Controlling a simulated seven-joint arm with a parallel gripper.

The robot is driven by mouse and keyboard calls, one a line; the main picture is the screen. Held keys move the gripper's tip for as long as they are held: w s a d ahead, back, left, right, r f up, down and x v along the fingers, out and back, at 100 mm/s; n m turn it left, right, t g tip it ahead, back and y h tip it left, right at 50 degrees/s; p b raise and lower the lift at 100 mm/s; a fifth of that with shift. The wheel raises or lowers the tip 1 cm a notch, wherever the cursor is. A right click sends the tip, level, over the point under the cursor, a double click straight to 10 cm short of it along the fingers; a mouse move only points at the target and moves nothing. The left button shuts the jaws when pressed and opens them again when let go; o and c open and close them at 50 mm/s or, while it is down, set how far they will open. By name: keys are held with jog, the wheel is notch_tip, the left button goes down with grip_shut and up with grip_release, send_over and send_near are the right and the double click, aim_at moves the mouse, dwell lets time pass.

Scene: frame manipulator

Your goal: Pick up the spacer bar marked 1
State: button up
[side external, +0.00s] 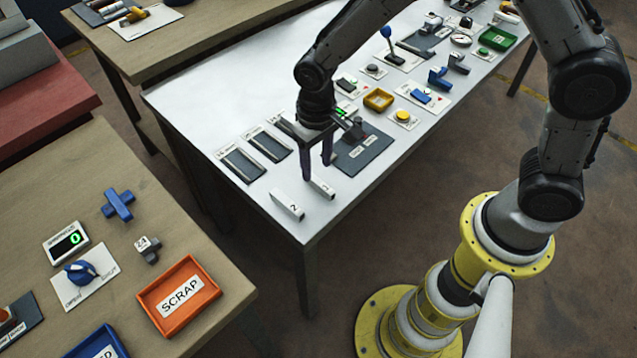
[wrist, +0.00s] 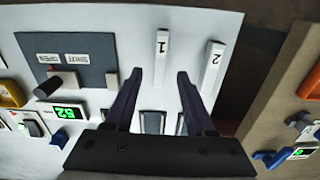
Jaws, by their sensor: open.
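The spacer bar marked 1 (side external: 322,189) is a small white block on the white table, near its front corner. It also shows in the wrist view (wrist: 161,60), upright in the picture between the lines of my two fingers. The similar bar marked 2 (side external: 288,205) lies beside it, and in the wrist view (wrist: 211,70) it is to the right, outside the fingers. My gripper (side external: 317,172) is open and empty, pointing down by the far end of bar 1. In the wrist view the fingertips (wrist: 160,74) are apart; their exact height above the table is unclear.
A dark grey panel (side external: 372,153) with a lever lies close to my gripper. Switches and trays fill the table further back. A wooden table (side external: 190,220) with an orange SCRAP tray (side external: 150,302) stands apart.

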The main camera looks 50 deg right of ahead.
aim_at(316, 180)
notch_tip(316, 180, down, 4)
jog(key=shift+w+f, duration=0.1)
jog(key=shift+f, duration=0.15)
grip_shut()
dwell(0.3)
